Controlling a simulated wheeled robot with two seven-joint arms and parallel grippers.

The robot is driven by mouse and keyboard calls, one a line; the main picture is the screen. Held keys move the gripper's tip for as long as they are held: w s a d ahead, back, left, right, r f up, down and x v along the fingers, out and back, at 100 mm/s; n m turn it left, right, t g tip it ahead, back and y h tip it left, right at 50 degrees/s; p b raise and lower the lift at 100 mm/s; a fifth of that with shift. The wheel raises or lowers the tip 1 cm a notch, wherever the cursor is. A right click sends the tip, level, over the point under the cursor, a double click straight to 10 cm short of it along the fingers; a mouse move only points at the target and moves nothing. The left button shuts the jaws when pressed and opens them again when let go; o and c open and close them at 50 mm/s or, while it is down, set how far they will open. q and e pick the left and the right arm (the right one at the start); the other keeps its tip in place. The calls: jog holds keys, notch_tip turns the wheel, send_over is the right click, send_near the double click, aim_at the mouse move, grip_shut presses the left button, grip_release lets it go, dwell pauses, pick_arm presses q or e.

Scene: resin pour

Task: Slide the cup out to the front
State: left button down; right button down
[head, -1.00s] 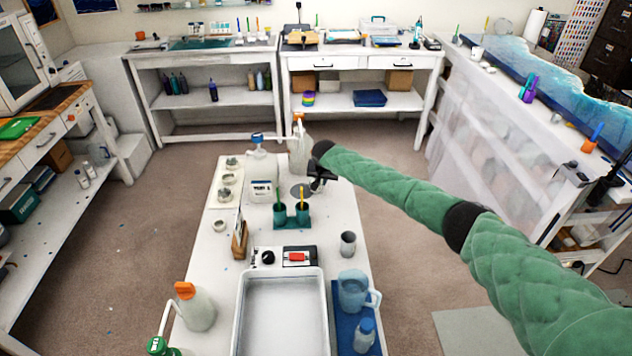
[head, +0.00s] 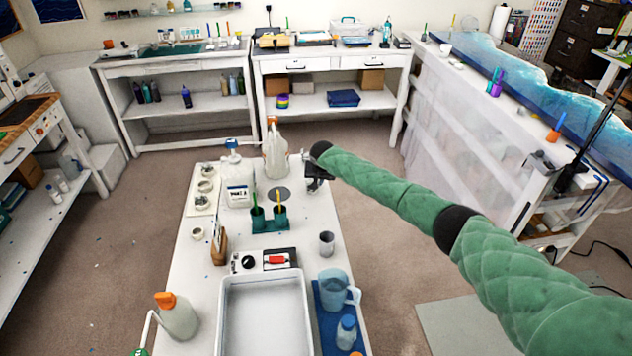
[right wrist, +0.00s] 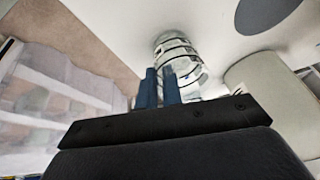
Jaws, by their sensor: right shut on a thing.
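A clear cup with dark rings (right wrist: 182,52) stands on the white table in the right wrist view. My right gripper (head: 317,180) is at the far right edge of the table, and its blue fingers (right wrist: 160,85) are close together at the cup, shut on it. The fingers hide part of the cup. In the head view the cup is too small and covered to make out clearly. My left gripper is not in view.
A spray bottle (head: 275,152) and a grey disc (head: 279,195) are left of my right gripper. A green holder (head: 270,222), a grey cup (head: 327,243), a blue pitcher (head: 336,289) and a white tray (head: 228,318) stand nearer. The carpet right of the table is open.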

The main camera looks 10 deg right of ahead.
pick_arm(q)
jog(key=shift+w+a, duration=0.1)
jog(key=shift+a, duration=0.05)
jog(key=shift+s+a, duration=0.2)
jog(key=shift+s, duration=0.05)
pick_arm(e)
jog(key=c, duration=1.5)
grip_release()
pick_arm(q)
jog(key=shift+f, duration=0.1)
